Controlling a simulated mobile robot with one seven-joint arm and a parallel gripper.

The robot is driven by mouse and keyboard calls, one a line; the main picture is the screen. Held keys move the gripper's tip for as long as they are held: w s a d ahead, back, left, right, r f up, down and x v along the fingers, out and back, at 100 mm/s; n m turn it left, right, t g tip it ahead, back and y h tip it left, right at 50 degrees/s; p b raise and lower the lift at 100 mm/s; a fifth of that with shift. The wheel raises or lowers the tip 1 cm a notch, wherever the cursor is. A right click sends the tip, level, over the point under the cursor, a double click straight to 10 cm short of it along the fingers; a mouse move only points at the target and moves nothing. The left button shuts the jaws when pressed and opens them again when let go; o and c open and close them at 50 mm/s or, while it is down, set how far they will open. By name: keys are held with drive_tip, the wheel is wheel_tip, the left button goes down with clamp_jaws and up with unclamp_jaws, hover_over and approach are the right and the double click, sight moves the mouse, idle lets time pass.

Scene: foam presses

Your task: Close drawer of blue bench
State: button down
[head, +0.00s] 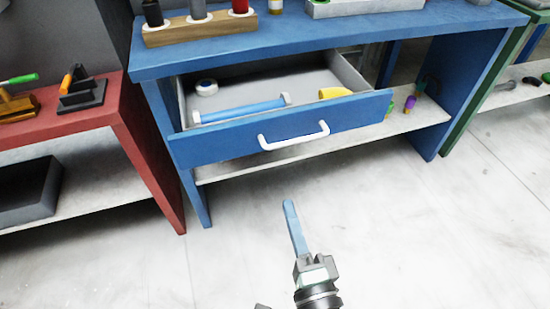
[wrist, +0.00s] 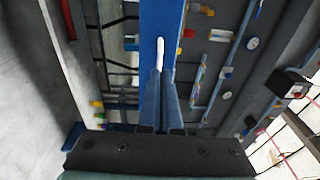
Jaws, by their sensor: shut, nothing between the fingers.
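The blue bench (head: 330,42) stands ahead in the head view. Its drawer (head: 225,147) is pulled out, with its blue front toward me and a white bar handle (head: 293,137) on it. In the wrist view the blue drawer front (wrist: 161,15) runs down the middle, with the white handle (wrist: 160,52) just beyond my fingertips. My gripper (head: 289,203) has its blue fingers shut and empty, pointing at the drawer front. In the head view the tips show below the handle, apart from it. The fingers also show in the wrist view (wrist: 164,72).
A red bench (head: 125,100) stands at left and a green one (head: 474,120) at right. The floor before the drawer is clear.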

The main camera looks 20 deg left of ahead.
drive_tip(key=x, duration=1.1)
drive_tip(key=shift+w+a, duration=0.3)
